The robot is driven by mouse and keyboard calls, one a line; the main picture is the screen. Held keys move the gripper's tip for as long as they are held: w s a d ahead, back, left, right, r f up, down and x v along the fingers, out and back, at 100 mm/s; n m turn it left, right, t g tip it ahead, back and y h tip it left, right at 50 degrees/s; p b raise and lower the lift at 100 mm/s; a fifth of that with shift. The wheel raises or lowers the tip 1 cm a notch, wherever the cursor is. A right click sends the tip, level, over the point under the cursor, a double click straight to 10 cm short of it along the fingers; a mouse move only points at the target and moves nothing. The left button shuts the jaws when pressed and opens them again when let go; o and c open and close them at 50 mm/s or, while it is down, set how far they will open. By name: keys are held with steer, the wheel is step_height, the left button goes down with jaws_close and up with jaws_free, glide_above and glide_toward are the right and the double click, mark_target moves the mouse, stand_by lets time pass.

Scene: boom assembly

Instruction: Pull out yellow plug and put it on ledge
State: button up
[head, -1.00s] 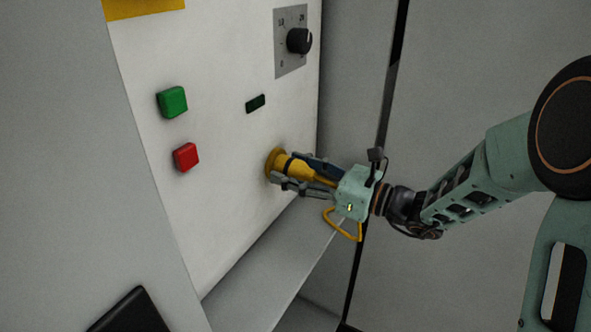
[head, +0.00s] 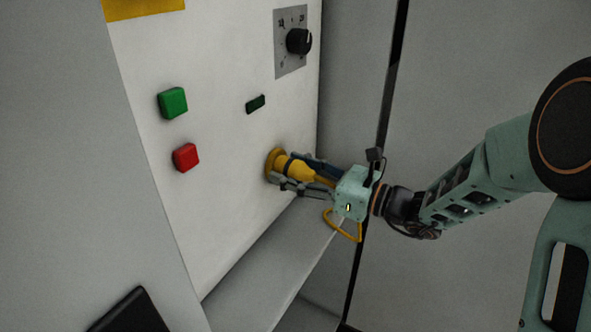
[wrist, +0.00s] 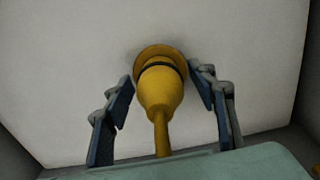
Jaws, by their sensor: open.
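The yellow plug (head: 300,169) sits in its round yellow socket (head: 273,163) on the white panel. Its cable end points out toward my gripper. My gripper (head: 294,173) is open around the plug, with one finger on each side. In the wrist view the plug (wrist: 160,92) stands between the two blue finger pads of my gripper (wrist: 161,92), with a gap visible on both sides. The grey ledge (head: 262,285) runs along the foot of the panel, below the plug.
A green button (head: 173,102) and a red button (head: 186,157) stick out of the panel left of the plug. A side wall (head: 350,90) stands close to the right. The visible ledge is clear.

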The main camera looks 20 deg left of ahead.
mark_target(314, 177)
steer(key=shift+c, duration=0.6)
jaws_close()
steer(key=shift+d, duration=0.15)
steer(key=shift+s+d+p, duration=0.15)
steer(key=shift+d+p, duration=0.05)
steer(key=shift+d, duration=1.25)
steer(key=shift+s+d+p, duration=0.1)
steer(key=shift+d+p, duration=0.05)
steer(key=shift+d, duration=1.25)
